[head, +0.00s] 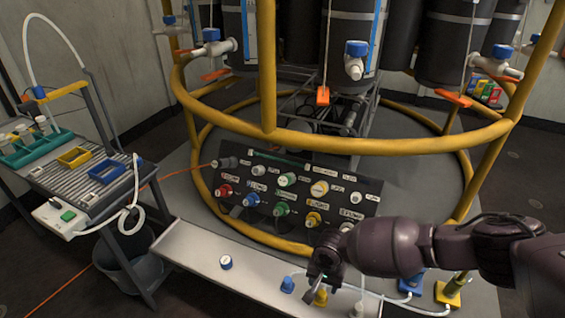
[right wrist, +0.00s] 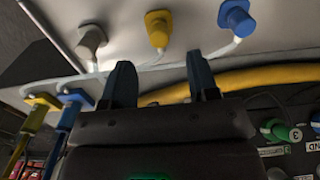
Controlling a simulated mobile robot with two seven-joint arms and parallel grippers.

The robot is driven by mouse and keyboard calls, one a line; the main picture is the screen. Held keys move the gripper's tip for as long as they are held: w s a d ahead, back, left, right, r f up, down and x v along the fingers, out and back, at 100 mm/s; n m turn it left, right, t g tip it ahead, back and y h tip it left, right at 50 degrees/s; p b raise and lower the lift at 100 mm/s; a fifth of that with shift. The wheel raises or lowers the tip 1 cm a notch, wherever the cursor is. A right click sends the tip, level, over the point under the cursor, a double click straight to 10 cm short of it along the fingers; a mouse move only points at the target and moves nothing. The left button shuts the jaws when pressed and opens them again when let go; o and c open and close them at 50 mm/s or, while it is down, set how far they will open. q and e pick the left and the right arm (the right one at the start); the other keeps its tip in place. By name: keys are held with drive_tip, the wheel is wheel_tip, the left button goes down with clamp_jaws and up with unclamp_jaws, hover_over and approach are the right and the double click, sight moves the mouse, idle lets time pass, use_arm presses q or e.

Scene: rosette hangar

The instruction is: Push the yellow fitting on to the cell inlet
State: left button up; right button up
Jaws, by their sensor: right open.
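The yellow fitting (head: 321,298) sits on the pale shelf below my right gripper (head: 318,279), with a thin hose at it. In the right wrist view the yellow fitting (right wrist: 157,32) lies beyond the open fingers (right wrist: 160,82), roughly in line with the gap between them. Nothing is between the fingers, and they look apart from the fitting. A blue fitting (head: 287,284) and a grey fitting (head: 357,309) flank it. I cannot tell which port is the cell inlet. My left gripper is not in view.
A yellow ring rail (head: 300,141) surrounds the black bottles and a dark panel (head: 268,190) of coloured knobs. Hoses lead right to blue and yellow blocks (head: 449,293). A side table (head: 85,180) stands left.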

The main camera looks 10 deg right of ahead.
sight(322, 293)
drive_tip(key=shift+w+d, duration=0.25)
drive_tip(key=shift+w, duration=0.05)
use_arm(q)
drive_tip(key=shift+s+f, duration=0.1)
use_arm(e)
drive_tip(key=shift+s+f+b, duration=0.1)
drive_tip(key=shift+f+b, duration=0.2)
drive_tip(key=shift+f, duration=0.15)
wheel_tip(322, 293, down, 5)
drive_tip(key=b, duration=0.3)
drive_tip(key=shift+s+f, duration=0.1)
drive_tip(key=shift+w+f+b, duration=0.2)
drive_tip(key=shift+f+b, duration=0.1)
drive_tip(key=shift+f, duration=1.1)
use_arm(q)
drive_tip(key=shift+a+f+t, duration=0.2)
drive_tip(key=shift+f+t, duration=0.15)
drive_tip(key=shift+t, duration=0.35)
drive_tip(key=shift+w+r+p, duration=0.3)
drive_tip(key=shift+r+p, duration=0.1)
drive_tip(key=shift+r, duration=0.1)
